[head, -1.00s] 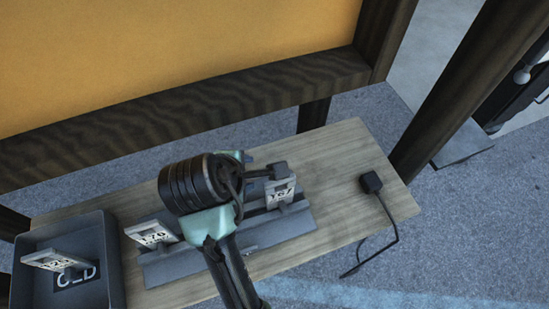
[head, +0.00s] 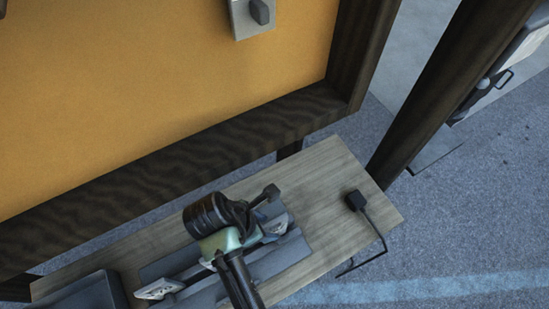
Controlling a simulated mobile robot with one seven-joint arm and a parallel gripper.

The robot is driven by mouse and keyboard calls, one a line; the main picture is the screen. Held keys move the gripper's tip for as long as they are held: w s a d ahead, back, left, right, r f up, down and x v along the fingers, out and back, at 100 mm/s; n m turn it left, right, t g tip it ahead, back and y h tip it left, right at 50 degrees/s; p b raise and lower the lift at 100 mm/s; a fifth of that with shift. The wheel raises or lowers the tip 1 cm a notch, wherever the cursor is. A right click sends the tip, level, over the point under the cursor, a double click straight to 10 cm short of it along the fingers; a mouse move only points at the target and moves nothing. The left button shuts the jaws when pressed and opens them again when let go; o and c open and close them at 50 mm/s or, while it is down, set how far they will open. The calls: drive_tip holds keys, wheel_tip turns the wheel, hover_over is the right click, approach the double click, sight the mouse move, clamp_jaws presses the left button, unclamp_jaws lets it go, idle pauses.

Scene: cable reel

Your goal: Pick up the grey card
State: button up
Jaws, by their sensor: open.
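My gripper (head: 262,208) is over the dark grey rack (head: 285,258) on the wooden table. Its jaws are open, but my dark wrist and fingers hide most of the space between them. A pale grey card (head: 158,289) leans at the left part of the rack, low in the view. Any card at the right part of the rack is covered by my gripper, and I cannot tell whether the jaws touch one. A grey plate with a dark knob (head: 255,14) is on the orange board at the top.
A grey tray (head: 88,293) stands at the table's left end, partly cut off. A black block with a cable (head: 356,201) lies on the right of the wooden table (head: 325,185). The orange board's dark frame (head: 190,155) rises behind; a dark post (head: 430,95) stands right.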

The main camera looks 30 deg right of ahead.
sight(274, 228)
drive_tip(key=shift+p+x, duration=0.6)
drive_tip(key=shift+x, duration=2.05)
drive_tip(key=shift+s, duration=0.1)
clamp_jaws()
drive_tip(key=shift+d+r, duration=0.1)
